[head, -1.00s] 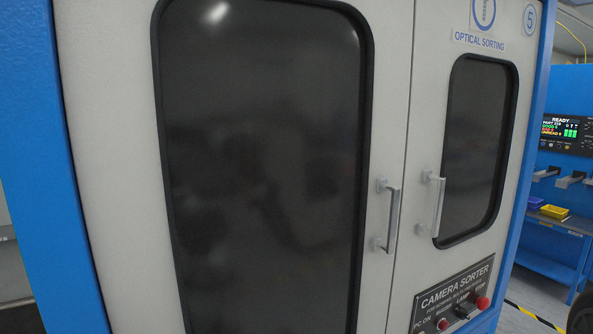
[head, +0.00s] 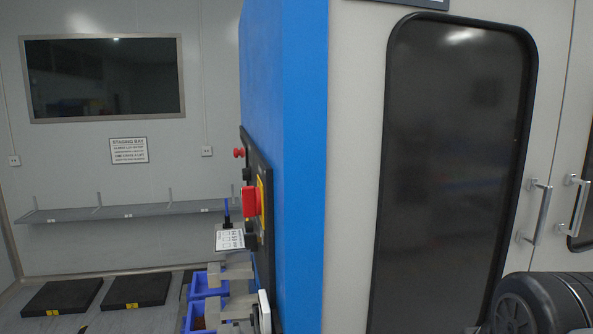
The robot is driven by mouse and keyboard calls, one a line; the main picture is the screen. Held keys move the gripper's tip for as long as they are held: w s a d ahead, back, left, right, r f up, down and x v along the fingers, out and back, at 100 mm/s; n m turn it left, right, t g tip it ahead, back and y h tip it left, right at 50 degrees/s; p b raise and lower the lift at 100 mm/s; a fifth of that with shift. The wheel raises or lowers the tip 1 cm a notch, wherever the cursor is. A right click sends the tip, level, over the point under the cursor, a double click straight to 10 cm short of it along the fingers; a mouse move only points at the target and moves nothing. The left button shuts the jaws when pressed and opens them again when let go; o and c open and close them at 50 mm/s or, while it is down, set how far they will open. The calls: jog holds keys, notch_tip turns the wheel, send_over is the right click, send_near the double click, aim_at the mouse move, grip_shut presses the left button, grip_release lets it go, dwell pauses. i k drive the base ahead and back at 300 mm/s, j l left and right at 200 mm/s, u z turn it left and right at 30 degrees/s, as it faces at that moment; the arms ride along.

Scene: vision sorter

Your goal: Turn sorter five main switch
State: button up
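The sorter is a tall cabinet with a blue side (head: 302,160) and a light grey front (head: 358,150). On its left side, seen nearly edge-on, is a dark panel (head: 262,172). A red switch handle (head: 250,202) sticks out from a yellow plate on this panel. The handle's exact turned position cannot be told from this angle. A smaller red knob (head: 239,153) sits higher on the same panel. My gripper is not in view.
Grey brackets (head: 238,271) and blue bins (head: 199,283) stick out low on the sorter's left side. Black pads (head: 135,290) lie on the floor at left, before a wall shelf (head: 120,211). Door handles (head: 534,212) project from the front. A dark round part shows at bottom right.

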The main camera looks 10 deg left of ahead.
aim_at(251, 203)
jog(key=k+j+u, duration=0.1)
jog(key=j, duration=0.75)
jog(key=j+u, duration=0.1)
jog(key=j, duration=0.75)
